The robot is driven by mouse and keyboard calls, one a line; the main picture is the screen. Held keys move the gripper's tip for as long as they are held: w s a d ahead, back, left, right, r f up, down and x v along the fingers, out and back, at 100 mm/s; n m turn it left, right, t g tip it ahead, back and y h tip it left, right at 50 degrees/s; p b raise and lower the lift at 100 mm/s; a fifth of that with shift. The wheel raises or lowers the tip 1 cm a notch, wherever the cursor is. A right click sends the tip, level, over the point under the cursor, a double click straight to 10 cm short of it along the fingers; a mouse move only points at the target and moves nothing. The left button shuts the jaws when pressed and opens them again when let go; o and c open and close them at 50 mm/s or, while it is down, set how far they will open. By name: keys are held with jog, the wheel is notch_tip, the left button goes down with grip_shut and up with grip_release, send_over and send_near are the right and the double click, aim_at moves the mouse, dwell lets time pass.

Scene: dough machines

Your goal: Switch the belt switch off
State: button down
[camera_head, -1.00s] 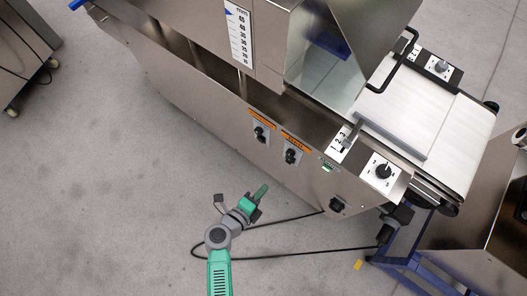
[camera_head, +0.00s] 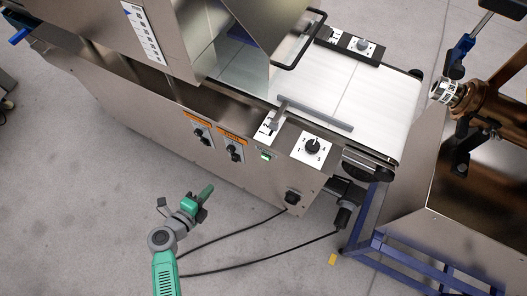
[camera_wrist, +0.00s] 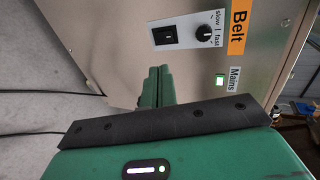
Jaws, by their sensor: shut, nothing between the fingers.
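The belt switch (camera_wrist: 167,36) is a small black rocker on a white panel under an orange "Belt" label (camera_wrist: 238,18) in the wrist view. A black slow/fast knob (camera_wrist: 204,33) sits beside it. I cannot tell the rocker's position. In the head view, two orange-labelled panels are on the machine's side; the belt panel (camera_head: 232,150) appears to be the right one, nearer the green light. My gripper (camera_head: 208,189) is shut and empty, apart from the machine's side, below the panels in the picture. Its green fingers (camera_wrist: 160,75) point toward the machine in the wrist view.
A lit green Mains button (camera_wrist: 219,81) is near the belt panel. Black cables (camera_head: 250,255) cross the floor. A second machine on a blue frame (camera_head: 368,238) stands at right.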

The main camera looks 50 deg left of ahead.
aim_at(234, 160)
jog(key=shift+s+a, duration=0.1)
jog(key=b+x, duration=0.7)
jog(key=x, duration=0.6)
jog(key=shift+f+b, duration=0.2)
jog(key=shift+b, duration=0.1)
jog(key=shift+w+a, duration=0.2)
jog(key=shift+w, duration=0.25)
